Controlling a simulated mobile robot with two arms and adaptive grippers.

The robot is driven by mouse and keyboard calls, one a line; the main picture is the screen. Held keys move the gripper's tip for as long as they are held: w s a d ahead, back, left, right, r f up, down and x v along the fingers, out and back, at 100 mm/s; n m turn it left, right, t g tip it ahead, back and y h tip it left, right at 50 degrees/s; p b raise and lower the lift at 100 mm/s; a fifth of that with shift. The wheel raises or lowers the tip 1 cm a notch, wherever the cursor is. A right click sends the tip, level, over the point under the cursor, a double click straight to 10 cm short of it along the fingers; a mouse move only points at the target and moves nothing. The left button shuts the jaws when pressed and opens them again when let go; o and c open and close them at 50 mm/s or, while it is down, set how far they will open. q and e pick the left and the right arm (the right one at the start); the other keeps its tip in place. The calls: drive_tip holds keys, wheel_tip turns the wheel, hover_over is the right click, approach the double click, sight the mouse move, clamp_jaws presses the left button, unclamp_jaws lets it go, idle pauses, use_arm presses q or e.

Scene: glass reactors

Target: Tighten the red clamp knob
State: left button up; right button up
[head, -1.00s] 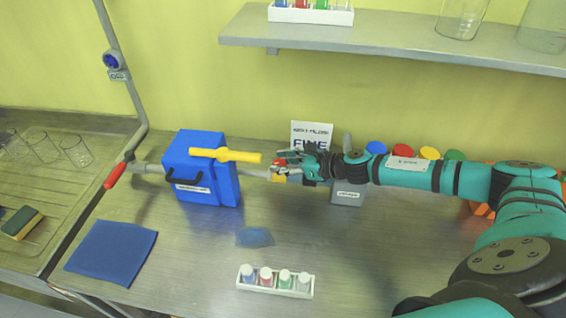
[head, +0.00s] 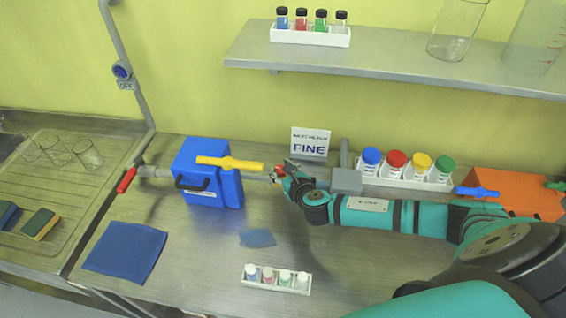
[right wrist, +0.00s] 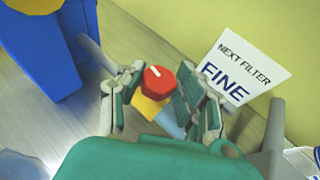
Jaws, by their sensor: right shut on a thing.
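The red clamp knob (right wrist: 158,80) has a white mark on its top. In the right wrist view it sits between the fingers of my right gripper (right wrist: 158,97), with a yellow part just below it. In the head view my right gripper (head: 281,174) is at the grey pipe right of the blue box, shut on the knob, which is mostly covered by the fingers there. My left gripper is not in view.
The blue box (head: 222,178) with a yellow handle (head: 230,163) stands left of my gripper. A "FINE" sign (head: 310,143) stands behind. A bottle rack (head: 385,178) and an orange box (head: 515,190) are at right. A small vial rack (head: 276,286) and a blue cloth (head: 126,250) lie in front.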

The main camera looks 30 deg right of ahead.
drive_tip(key=m+h, duration=0.1)
drive_tip(key=m+h+p, duration=0.1)
drive_tip(key=m+g+h, duration=0.1)
drive_tip(key=h, duration=0.1)
drive_tip(key=shift+w+a+m, duration=0.1)
drive_tip(key=shift+a+m, duration=0.25)
drive_tip(key=shift+m, duration=0.05)
drive_tip(key=m+g+h, duration=0.2)
drive_tip(key=m+h, duration=0.2)
drive_tip(key=shift+w, duration=0.1)
drive_tip(key=shift+m+g+h, duration=0.3)
drive_tip(key=shift+g+h, duration=0.1)
drive_tip(key=shift+g, duration=0.1)
drive_tip(key=o, duration=1.2)
drive_tip(key=shift+c, duration=0.2)
drive_tip(key=v, duration=1.2)
